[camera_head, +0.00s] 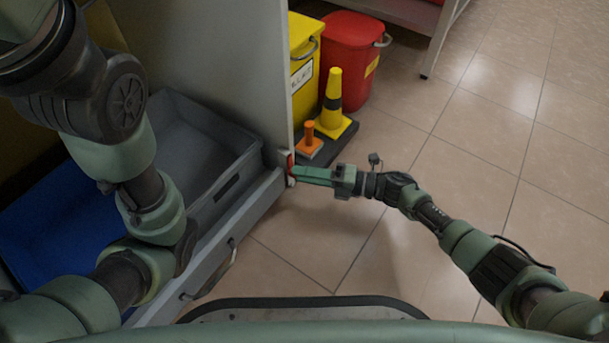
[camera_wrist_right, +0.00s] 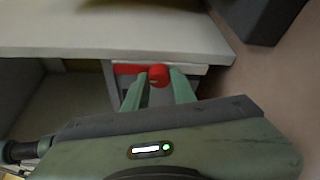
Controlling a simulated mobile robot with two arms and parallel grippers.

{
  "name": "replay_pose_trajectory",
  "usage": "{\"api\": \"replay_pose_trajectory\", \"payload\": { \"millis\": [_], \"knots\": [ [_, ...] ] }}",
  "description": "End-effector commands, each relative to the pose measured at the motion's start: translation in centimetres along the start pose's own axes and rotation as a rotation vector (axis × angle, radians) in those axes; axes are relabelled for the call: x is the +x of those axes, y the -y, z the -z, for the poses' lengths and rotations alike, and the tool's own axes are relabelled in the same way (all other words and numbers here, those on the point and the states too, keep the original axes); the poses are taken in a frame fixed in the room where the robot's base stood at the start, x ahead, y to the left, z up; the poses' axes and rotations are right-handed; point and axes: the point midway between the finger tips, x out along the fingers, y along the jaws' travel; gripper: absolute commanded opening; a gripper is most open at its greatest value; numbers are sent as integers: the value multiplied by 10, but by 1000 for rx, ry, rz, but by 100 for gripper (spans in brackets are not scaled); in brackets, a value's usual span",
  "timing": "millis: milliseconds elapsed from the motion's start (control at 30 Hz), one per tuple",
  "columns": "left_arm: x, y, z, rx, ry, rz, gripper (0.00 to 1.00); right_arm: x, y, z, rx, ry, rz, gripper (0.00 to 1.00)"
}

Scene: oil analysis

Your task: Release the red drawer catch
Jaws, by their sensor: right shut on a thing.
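The red drawer catch (camera_head: 291,165) sits at the right end of the grey drawer front (camera_head: 239,217), beside the cabinet side panel. My right gripper (camera_head: 300,173) reaches it from the right and is shut on it. In the right wrist view the catch's round red knob (camera_wrist_right: 158,75) lies between the two green fingertips (camera_wrist_right: 159,85), with a red bar running left from it. The drawer is pulled out and holds a grey bin (camera_head: 232,140) and a blue bin (camera_head: 62,235). My left arm hangs over the drawer at the left; its gripper is not visible.
A yellow bin (camera_head: 303,75) and a red bin (camera_head: 352,60) stand behind the cabinet panel. A yellow cone (camera_head: 332,100) and a small orange piece (camera_head: 309,138) stand on a dark base near the catch. A drawer handle (camera_head: 212,275) faces me. The tiled floor (camera_head: 480,150) on the right is clear.

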Motion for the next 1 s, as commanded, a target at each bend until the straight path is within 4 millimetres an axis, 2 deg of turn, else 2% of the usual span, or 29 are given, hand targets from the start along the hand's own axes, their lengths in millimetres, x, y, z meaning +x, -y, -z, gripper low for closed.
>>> {"api": "replay_pose_trajectory", "payload": {
  "millis": [567, 600, 667, 1000],
  "knots": [
    [-2, 0, 1, 0, 0, 0, 36, 0, 0, -1, 29, 4, -11, 0],
    [-2, 0, 1, 0, 0, 0, 36, 0, 0, -1, 29, 4, -10, 34],
    [-2, 0, 1, 0, 0, 0, 36, 0, 0, -1, 28, 4, -10, 48],
    [0, 0, 0, 0, -1, -1, 36, -2, 0, -1, 28, 3, -10, 48]
  ]
}}
